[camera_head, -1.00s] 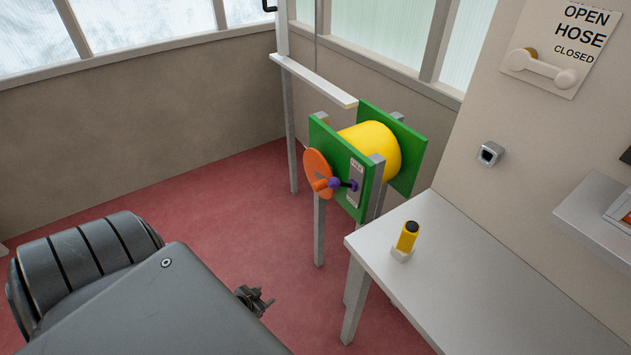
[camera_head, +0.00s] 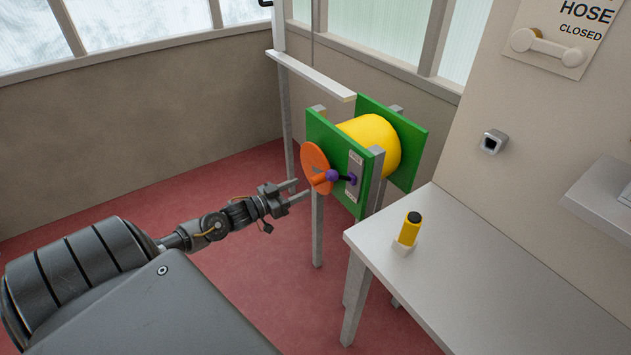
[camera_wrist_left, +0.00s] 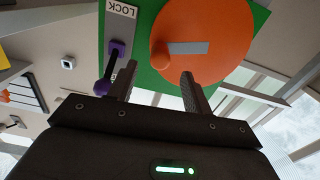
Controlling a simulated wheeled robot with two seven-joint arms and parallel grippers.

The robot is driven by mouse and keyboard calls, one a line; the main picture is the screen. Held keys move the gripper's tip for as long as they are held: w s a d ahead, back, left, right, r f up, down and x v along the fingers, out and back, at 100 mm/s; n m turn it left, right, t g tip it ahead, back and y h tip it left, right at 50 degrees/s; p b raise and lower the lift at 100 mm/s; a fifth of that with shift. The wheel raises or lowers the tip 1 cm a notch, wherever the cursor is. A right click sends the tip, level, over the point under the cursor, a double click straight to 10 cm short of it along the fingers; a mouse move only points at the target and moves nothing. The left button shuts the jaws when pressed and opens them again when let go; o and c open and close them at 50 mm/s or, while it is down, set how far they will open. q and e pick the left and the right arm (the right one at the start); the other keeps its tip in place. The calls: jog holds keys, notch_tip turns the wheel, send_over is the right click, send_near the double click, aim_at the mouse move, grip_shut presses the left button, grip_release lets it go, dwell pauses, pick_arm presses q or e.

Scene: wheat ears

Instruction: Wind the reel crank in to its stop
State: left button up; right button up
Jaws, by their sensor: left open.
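The reel has a yellow drum (camera_head: 375,143) between two green side plates (camera_head: 331,143) on grey legs. An orange crank disc (camera_head: 314,165) is on its near face, with an orange knob that also shows in the left wrist view (camera_wrist_left: 161,55). A purple-knobbed lock lever (camera_head: 342,176) on a LOCK plate sits beside the disc; it also shows in the left wrist view (camera_wrist_left: 112,65). My left gripper (camera_head: 302,190) is open and empty, just left of the disc and apart from it. In the wrist view its fingers (camera_wrist_left: 157,88) point toward the disc's lower part. My right gripper is not seen.
A white table (camera_head: 480,265) stands at the right, with a yellow black-topped cylinder (camera_head: 410,228) in a white holder. A HOSE lever plate (camera_head: 550,45) is on the wall. A white rail (camera_head: 312,75) runs behind the reel. Red floor is clear at the left.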

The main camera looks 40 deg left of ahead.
aim_at(311, 183)
pick_arm(q)
jog(key=x, duration=0.7)
jog(key=shift+p, duration=0.3)
jog(key=shift+c, duration=0.4)
grip_shut()
